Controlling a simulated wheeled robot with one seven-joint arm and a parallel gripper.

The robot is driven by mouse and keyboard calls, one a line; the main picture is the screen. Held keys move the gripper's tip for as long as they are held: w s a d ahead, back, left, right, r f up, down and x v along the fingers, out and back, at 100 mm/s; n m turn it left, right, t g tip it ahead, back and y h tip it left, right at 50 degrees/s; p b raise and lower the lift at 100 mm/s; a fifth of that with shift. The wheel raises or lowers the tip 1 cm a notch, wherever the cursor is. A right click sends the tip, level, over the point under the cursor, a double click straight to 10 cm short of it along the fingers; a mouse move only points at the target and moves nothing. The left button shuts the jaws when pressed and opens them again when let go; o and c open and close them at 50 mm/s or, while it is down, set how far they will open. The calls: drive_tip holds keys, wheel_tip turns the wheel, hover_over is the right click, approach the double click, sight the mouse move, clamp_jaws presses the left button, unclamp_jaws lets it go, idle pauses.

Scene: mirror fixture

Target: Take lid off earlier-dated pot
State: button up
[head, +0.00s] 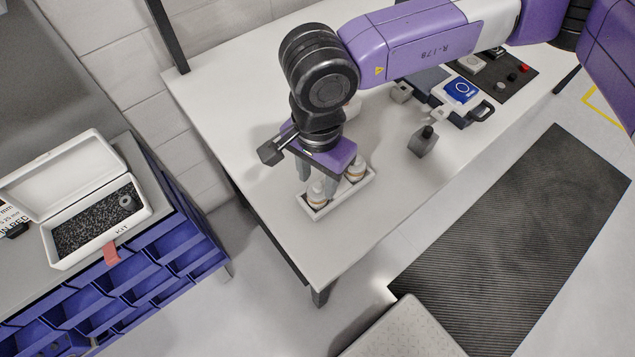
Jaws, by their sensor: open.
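Two small pale pots stand in a white tray (344,202) near the table's left front corner. The near-left pot (317,194) and the right pot (356,170) both look lidded, with light brownish bands. Any dates on them are too small to read. My gripper (318,182) points down over the tray, its fingers open. One finger is on the left of the near-left pot and the other is to its right, near the right pot. I cannot tell whether either finger touches a pot.
A blue-and-white device (461,90) and a dark panel (497,72) lie farther back. An open white case (100,220) sits on blue bins at left. The table's front edge is close.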

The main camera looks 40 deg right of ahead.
drive_tip(key=shift+f, duration=0.75)
clamp_jaws()
